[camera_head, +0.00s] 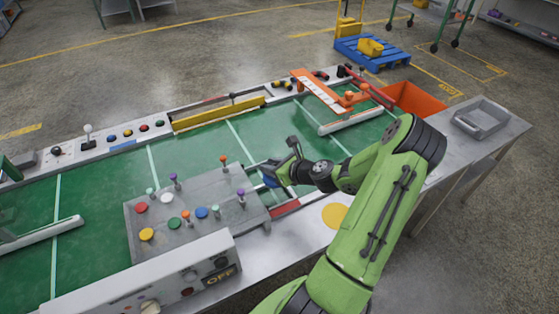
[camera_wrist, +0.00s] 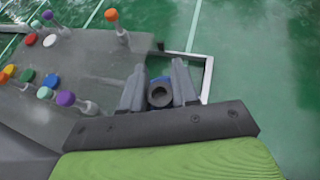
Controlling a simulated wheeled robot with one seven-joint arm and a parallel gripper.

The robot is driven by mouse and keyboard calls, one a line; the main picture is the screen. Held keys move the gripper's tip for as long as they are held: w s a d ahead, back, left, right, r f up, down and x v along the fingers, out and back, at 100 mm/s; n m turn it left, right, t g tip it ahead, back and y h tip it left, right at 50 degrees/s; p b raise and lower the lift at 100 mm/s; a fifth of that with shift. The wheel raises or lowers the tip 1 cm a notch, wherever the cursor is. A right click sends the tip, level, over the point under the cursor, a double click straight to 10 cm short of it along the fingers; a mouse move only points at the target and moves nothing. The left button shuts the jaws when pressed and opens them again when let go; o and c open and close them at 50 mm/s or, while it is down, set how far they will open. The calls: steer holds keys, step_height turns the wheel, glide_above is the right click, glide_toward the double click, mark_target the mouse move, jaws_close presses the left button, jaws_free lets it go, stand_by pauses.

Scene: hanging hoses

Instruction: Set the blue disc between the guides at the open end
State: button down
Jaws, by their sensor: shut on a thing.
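My gripper (camera_head: 274,172) reaches over the right end of a grey panel (camera_head: 165,190) on the green belt. Its two fingers (camera_wrist: 159,88) are closed around a dark round piece with a ring-shaped top. Blue shows between and below the fingers in the head view (camera_head: 270,182), probably the blue disc, mostly hidden by the fingers. A white, bracket-like frame (camera_wrist: 207,78) stands just right of the fingers at the panel's end; I cannot tell if it is one of the guides. Another flat blue disc (camera_head: 202,212) lies on the panel, left of my gripper.
Red, white, yellow and other coloured discs lie on the panel among upright pegs with coloured knobs (camera_head: 241,192). A control box marked OFF (camera_head: 180,280) stands in front. A yellow bar (camera_head: 218,114) runs behind. An orange bin (camera_head: 415,100) and grey tray (camera_head: 482,118) are at right.

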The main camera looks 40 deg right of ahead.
steer(key=shift+a, duration=0.1)
steer(key=shift+d+f, duration=0.15)
steer(key=shift+d, duration=0.1)
steer(key=shift+a+p, duration=0.1)
steer(key=shift+p, duration=0.2)
step_height(320, 180, down, 6)
steer(key=b, duration=0.3)
steer(key=shift+b, duration=0.4)
steer(key=shift+p, duration=0.8)
stand_by(0.7)
steer(key=shift+f+b, duration=1.05)
steer(key=shift+f, duration=0.6)
steer(key=c, duration=0.8)
jaws_free()
